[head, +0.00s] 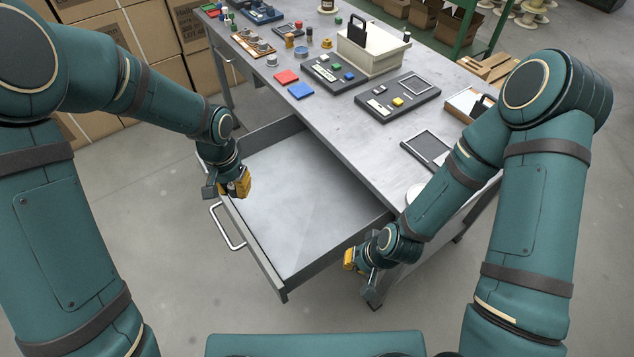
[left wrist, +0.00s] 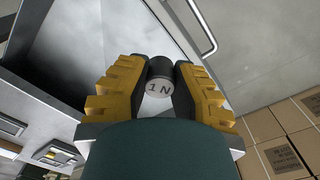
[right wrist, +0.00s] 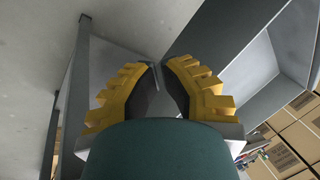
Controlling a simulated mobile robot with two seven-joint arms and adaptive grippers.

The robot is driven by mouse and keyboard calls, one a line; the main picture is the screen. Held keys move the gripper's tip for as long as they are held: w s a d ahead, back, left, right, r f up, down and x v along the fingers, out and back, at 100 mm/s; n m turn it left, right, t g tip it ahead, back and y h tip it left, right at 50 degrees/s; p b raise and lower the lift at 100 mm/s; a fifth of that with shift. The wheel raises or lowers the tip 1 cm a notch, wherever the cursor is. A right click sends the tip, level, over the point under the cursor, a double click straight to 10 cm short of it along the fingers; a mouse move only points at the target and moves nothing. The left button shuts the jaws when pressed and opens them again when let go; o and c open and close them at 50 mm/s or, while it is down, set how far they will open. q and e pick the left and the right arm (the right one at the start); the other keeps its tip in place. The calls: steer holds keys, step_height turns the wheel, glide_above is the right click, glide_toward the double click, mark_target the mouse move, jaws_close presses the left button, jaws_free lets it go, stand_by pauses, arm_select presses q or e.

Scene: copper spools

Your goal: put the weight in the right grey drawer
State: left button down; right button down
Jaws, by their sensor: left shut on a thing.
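The weight (left wrist: 158,86) is a small dark cylinder with a pale end face marked "1 N". My left gripper (head: 236,187) is shut on it, with a finger on each side; the head view hardly shows the weight. The grey drawer (head: 300,200) on the near side of the workbench is pulled open and its visible floor is empty. My left gripper is at the drawer's left front edge, by its handle (head: 225,228); its height above the edge is hard to tell. My right gripper (head: 357,262) is shut and empty, outside the drawer's right side.
The workbench (head: 345,140) carries red and blue squares (head: 293,84), dark trays with blocks (head: 398,98), a cream box (head: 372,50) and small parts behind. Cardboard boxes (head: 160,90) stand behind my left arm. Floor in front of the drawer is clear.

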mark_target(252, 209)
arm_select(q)
steer(key=w+a+f+m+b, duration=0.1)
steer(key=w+f+m+b, duration=0.1)
steer(key=w+f+m, duration=1)
steer(key=shift+n, duration=0.4)
steer(key=f, duration=0.3)
steer(key=s+f+b, duration=0.1)
steer(key=f, duration=0.3)
steer(key=s+f, duration=0.1)
steer(key=f, duration=0.3)
steer(key=shift+a+f, duration=0.1)
steer(key=shift+a, duration=0.1)
steer(key=shift+b, duration=0.3)
steer(key=c, duration=1.3)
jaws_free()
steer(key=shift+f, duration=0.15)
steer(key=o, duration=0.4)
steer(key=shift+c, duration=0.2)
